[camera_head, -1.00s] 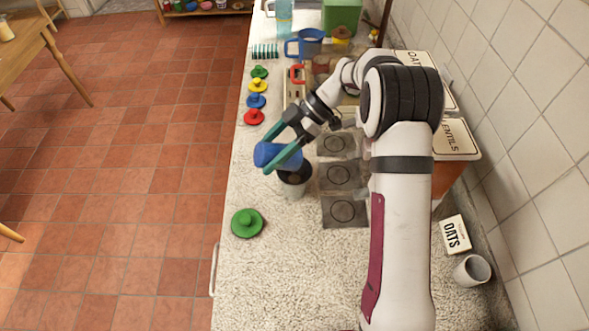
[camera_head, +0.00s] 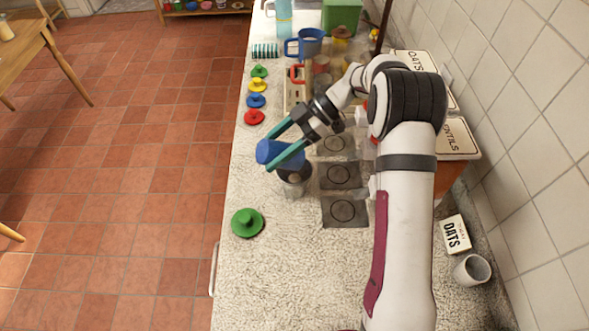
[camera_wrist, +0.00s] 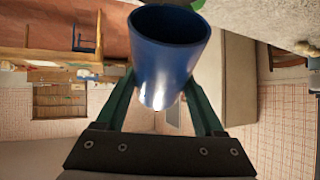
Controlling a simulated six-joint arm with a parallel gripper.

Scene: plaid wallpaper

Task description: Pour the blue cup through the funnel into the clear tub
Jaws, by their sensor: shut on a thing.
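The blue cup (camera_head: 283,153) is held tilted on its side in my gripper (camera_head: 276,147), above the tub on the counter. In the wrist view the blue cup (camera_wrist: 170,55) sits between the two green fingers, and its inside looks dark; I cannot tell what is in it. The dark funnel (camera_head: 294,173) sits in the mouth of the small clear tub (camera_head: 294,190), just below the cup. The cup and my gripper partly cover the funnel. I cannot tell whether anything is flowing.
A green knobbed lid (camera_head: 247,222) lies in front of the tub. Dark square plates (camera_head: 344,212) lie to its right. Red, blue, yellow and green lids (camera_head: 255,100) line the counter's left edge. A blue mug (camera_head: 311,42) stands farther back.

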